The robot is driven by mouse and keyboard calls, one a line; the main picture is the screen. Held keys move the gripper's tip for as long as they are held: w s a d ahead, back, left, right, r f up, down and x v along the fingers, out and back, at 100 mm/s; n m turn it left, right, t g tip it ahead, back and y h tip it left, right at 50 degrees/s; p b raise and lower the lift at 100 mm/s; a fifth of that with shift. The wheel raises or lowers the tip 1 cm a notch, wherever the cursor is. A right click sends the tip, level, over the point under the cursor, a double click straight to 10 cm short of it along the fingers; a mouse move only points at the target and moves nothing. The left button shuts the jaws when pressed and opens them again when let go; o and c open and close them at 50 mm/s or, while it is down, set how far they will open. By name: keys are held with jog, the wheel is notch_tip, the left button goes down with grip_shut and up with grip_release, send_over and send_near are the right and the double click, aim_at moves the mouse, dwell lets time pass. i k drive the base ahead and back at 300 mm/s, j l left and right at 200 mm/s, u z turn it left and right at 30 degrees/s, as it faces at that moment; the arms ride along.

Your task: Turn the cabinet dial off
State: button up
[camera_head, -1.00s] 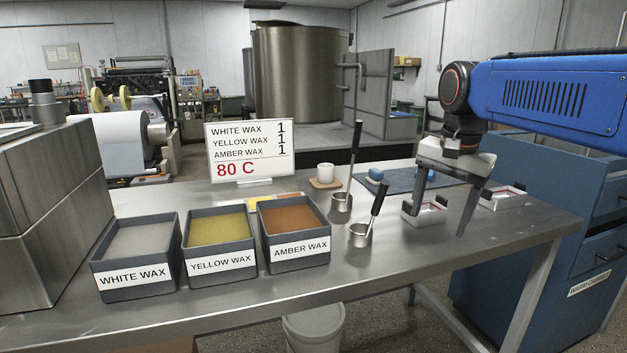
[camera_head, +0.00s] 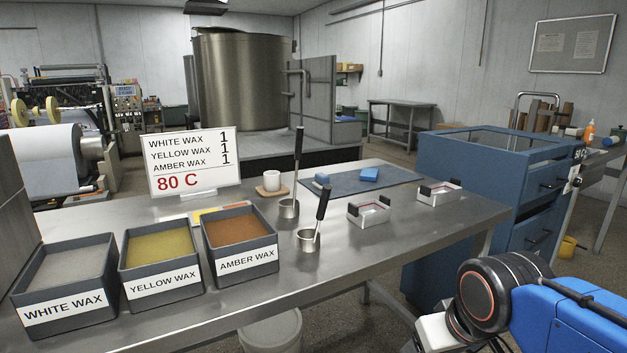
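The blue cabinet (camera_head: 470,170) stands at the right, behind the end of the steel table. A small pale plate with a dark spot (camera_head: 575,180) sits on its right edge. It may hold the dial, but it is too small to read its setting. My gripper (camera_head: 436,332) is at the bottom edge of the picture, in front of and below the cabinet and apart from it. Only its pale body shows. Its fingers are almost wholly cut off by the frame, so I cannot see whether they are open.
The steel table (camera_head: 350,240) holds wax bins, two metal cups with dark-handled tools, a sign reading 80 C, a blue mat (camera_head: 345,186) and two small frames (camera_head: 369,211). Drawer handles stick out from the cabinet front. A side bench (camera_head: 615,152) stands at far right.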

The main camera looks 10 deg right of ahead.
aim_at(577, 182)
jog(key=z, duration=1.6)
